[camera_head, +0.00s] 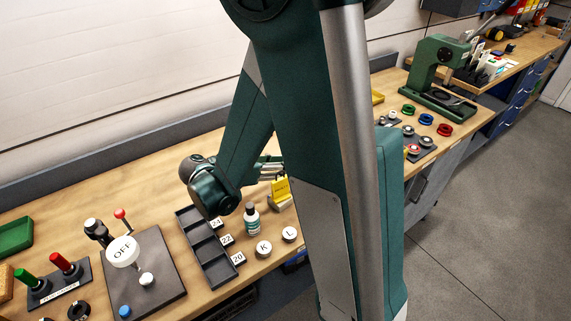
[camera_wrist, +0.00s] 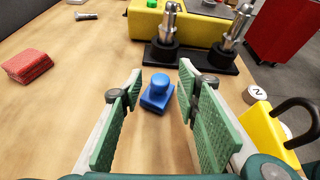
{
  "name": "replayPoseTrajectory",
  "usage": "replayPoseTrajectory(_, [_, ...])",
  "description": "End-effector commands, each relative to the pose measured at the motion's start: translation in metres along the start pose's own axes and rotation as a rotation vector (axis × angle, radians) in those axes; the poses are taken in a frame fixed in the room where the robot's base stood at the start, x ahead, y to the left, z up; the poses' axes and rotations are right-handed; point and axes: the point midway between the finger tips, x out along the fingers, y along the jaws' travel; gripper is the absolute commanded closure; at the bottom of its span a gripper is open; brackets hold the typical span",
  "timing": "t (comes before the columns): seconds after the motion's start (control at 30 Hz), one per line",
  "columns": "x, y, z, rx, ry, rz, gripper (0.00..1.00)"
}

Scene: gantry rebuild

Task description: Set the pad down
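A blue pad (camera_wrist: 156,94) with a square base and a round knob on top shows in the wrist view, on the wooden table between the fingers of my gripper (camera_wrist: 162,88). The green fingers are wide apart, with a visible gap on each side of the pad. The pad looks to be resting on the table, apart from both fingers. In the head view, my gripper (camera_head: 270,168) is partly hidden behind my own arm, and the blue pad cannot be seen there.
In the wrist view, two metal posts on a black base (camera_wrist: 190,58) stand ahead before a yellow box (camera_wrist: 147,22). A red folded pad (camera_wrist: 28,65) lies left, a yellow block with a black handle (camera_wrist: 268,138) right. The table between the red pad and my fingers is clear.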

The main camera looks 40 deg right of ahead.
Motion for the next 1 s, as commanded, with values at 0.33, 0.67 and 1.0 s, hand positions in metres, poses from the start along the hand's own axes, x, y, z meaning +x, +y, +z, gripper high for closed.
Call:
replayPoseTrajectory(0.33, [-0.036,0.001,0.001,-0.002,0.0,0.003,0.68])
replayPoseTrajectory(0.67, [-0.08,0.001,0.001,-0.001,0.0,0.003,0.68])
replayPoseTrajectory(1.0, [-0.112,0.0,0.0,0.0,0.0,0.001,0.68])
